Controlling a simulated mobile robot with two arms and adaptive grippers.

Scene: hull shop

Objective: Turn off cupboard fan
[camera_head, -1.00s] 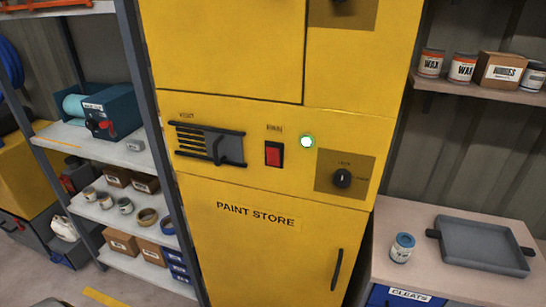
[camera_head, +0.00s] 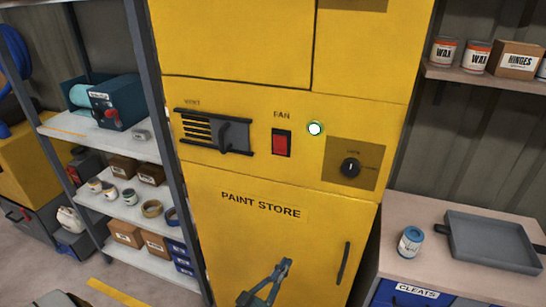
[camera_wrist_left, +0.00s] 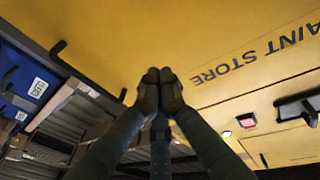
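The yellow paint store cupboard (camera_head: 215,235) stands upright in front of me with its lower door shut. On its panel is a red rocker switch (camera_head: 281,143) in a black frame under the word FAN. A round lamp (camera_head: 315,129) to its right glows greenish white. In the left wrist view the red switch (camera_wrist_left: 248,121) and the lit lamp (camera_wrist_left: 226,134) show at the lower right. My left gripper (camera_head: 284,263) is in front of the lower door, below the switch and apart from it. In the wrist view its fingertips (camera_wrist_left: 160,78) are together with nothing between them. My right gripper is out of view.
A vent with a black slider handle (camera_head: 224,134) is left of the switch, and a black knob (camera_head: 350,167) is at the lower right. A door handle (camera_head: 343,263) sticks out below. Shelves (camera_head: 140,210) stand left; a bench with a grey tray (camera_head: 490,240) and blue can (camera_head: 411,241) stands right.

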